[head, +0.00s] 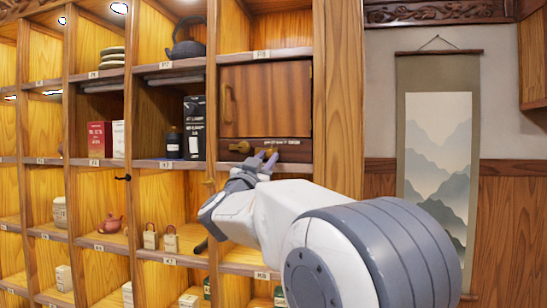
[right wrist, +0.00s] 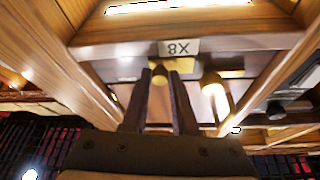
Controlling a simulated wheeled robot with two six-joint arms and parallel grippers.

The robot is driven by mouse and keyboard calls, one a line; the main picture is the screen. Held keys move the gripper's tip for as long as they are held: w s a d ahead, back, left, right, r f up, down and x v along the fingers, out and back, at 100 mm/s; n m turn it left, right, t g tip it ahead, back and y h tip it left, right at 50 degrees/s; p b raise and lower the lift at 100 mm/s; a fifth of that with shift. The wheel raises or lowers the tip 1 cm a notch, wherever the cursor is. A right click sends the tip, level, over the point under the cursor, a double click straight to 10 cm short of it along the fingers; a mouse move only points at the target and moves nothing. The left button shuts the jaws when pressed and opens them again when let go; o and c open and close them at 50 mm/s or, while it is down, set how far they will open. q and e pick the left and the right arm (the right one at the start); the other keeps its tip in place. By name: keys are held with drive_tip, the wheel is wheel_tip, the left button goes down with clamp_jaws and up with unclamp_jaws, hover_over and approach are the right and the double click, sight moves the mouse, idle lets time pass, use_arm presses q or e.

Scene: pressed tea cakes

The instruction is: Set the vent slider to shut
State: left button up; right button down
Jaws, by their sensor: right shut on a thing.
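A dark strip with small pale markings (head: 295,143) runs below a closed wooden door (head: 266,98) in the cabinet. My right gripper (head: 266,159) is at this strip. Its fingers (right wrist: 160,75) are shut on a small brass knob, which I take for the vent slider's knob (right wrist: 160,77); it shows between the fingertips in the right wrist view. A second brass knob (head: 240,147) stands to the left on the strip and also shows in the right wrist view (right wrist: 213,88). The fingers partly hide the slider, and its exact setting cannot be read. My left gripper is not in view.
A shelf edge with a label (right wrist: 179,47) lies close to the right fingers. Neighbouring compartments hold a dark teapot (head: 187,40), a red box (head: 100,139) and dark tins. A scroll (head: 438,150) hangs at right.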

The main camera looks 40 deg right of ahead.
drive_tip(key=shift+w+a+r, duration=0.1)
drive_tip(key=shift+w+a, duration=0.2)
drive_tip(key=shift+w, duration=0.05)
drive_tip(key=c, duration=0.9)
unclamp_jaws()
drive_tip(key=shift+o, duration=1.1)
drive_tip(key=shift+w+a, duration=0.1)
drive_tip(key=shift+w, duration=0.05)
drive_tip(key=b+v, duration=0.5)
drive_tip(key=v, duration=0.5)
drive_tip(key=shift+s, duration=0.25)
